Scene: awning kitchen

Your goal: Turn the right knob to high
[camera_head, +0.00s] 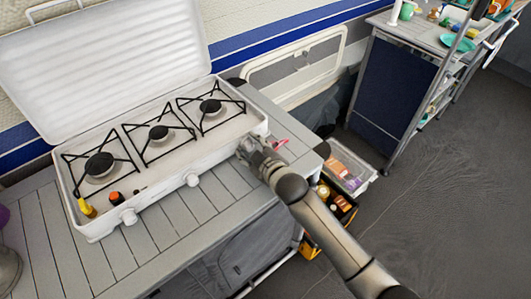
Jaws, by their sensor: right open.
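A white three-burner camp stove (160,163) stands on a grey slatted table with its lid raised. White knobs sit along its front face: a left knob (129,216) and a middle knob (192,180). My right gripper (243,150) is at the right end of that front face, its arm coming in from the lower right. It is open, with its fingers close to the stove front. The right knob is hidden or nearly hidden by the gripper, so I cannot tell its setting or whether the fingers touch it. My left gripper is not in view.
The slatted table (180,220) is bare before the stove. A crate (345,205) of goods stands right of the table. Dark floor (440,200) is open at right.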

